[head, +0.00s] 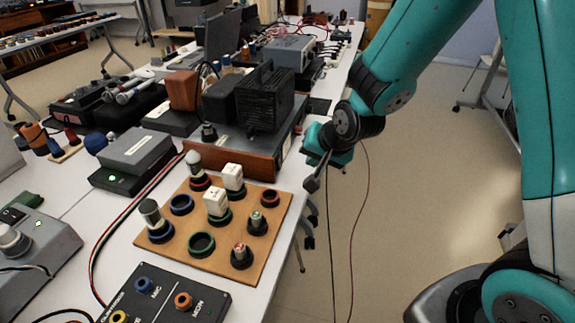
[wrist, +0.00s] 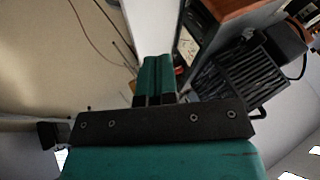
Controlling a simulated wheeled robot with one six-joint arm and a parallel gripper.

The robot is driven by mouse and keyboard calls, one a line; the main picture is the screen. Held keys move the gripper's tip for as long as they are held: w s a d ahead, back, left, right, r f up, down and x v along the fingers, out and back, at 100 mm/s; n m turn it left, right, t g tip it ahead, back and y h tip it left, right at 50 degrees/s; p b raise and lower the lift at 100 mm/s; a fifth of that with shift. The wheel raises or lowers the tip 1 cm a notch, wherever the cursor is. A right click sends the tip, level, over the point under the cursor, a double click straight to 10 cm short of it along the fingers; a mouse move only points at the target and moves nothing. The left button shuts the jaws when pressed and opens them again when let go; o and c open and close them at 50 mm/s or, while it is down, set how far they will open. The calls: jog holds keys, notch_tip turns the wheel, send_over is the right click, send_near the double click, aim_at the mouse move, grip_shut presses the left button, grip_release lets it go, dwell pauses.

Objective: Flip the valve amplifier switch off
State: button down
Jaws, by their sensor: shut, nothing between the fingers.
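The valve amplifier (head: 238,158) stands on the table, with a wooden front and black cages on top. In the wrist view its wooden side (wrist: 240,14) and a slatted black cage (wrist: 235,72) show at the right. A dark panel with a pale meter and a red spot (wrist: 181,70) faces my gripper there. I cannot make out the switch or its position. My gripper (head: 313,184) is shut and empty, just right of the amplifier and past the table's edge. Its closed fingers (wrist: 155,80) also show in the wrist view, apart from the panel.
A wooden board (head: 265,222) with several coloured rings and plugs lies in front of the amplifier. A grey box with a green light (head: 133,158) stands to its left. Cables hang beside the table's right edge.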

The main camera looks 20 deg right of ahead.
aim_at(279, 163)
jog(key=x, duration=0.6)
jog(key=shift+f, duration=0.1)
jog(key=w+a, duration=0.2)
jog(key=shift+a+f, duration=0.25)
jog(key=shift+f, duration=0.15)
jog(key=shift+w+a+f, duration=0.1)
jog(key=shift+w+a, duration=0.25)
jog(key=shift+a, duration=0.05)
